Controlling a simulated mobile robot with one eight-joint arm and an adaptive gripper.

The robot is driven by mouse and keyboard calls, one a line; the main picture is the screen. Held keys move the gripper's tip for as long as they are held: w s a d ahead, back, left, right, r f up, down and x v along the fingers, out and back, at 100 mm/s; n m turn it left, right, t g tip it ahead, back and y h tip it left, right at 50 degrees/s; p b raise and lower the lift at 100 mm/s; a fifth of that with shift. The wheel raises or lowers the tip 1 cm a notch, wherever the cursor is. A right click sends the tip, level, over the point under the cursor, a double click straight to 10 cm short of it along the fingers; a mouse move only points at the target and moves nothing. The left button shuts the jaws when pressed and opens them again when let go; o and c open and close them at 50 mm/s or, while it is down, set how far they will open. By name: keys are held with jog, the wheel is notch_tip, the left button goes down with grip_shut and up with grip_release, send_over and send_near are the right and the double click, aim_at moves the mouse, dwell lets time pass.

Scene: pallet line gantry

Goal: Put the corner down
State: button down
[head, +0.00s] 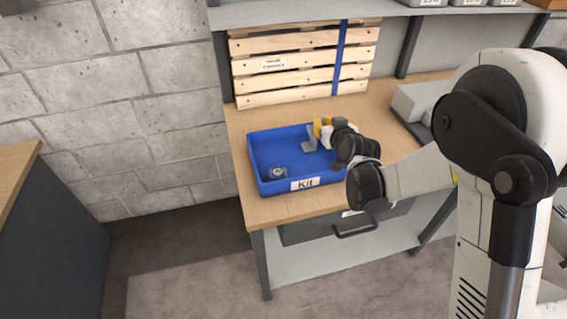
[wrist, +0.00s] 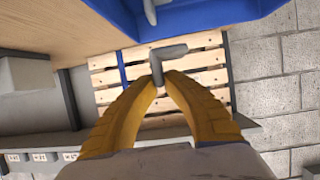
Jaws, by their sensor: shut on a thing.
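My gripper (head: 318,132) has yellow fingers and is at the back right part of the blue bin labelled Kit (head: 317,181). In the wrist view the fingertips (wrist: 159,78) are closed on a grey, L-shaped metal corner (wrist: 168,53). The corner also shows in the head view (head: 309,141), at the fingertips over the bin. I cannot tell whether it touches the bin floor. The bin's blue wall (wrist: 225,32) shows at the top of the wrist view. My arm hides the bin's right end.
A small round metallic item (head: 278,171) lies in the bin's front left. The bin stands on a wooden workbench (head: 268,209). A slatted wooden pallet with a blue strap (head: 300,65) stands upright behind. Grey equipment (head: 412,103) is at the right. A shelf (head: 300,13) runs above.

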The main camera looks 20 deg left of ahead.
jog(key=a, duration=0.3)
jog(key=shift+w+f+n+y, duration=0.15)
jog(key=shift+w+n+y, duration=0.1)
jog(key=shift+n+y, duration=0.15)
jog(key=s+a+f+b, duration=0.1)
jog(key=s+a+f, duration=0.1)
jog(key=a, duration=0.1)
jog(key=s+a+f+b, duration=0.2)
jog(key=a, duration=0.1)
jog(key=s+a+f+b, duration=0.1)
jog(key=s+a+f, duration=0.1)
jog(key=a+f, duration=0.1)
jog(key=shift+s+a+b, duration=0.2)
jog(key=shift+a+b, duration=0.1)
jog(key=shift+b, duration=0.1)
notch_tip(320, 180, down, 4)
jog(key=shift+b, duration=1.2)
jog(key=shift+r, duration=0.15)
jog(key=c, duration=1.5)
grip_release()
jog(key=shift+c, duration=0.2)
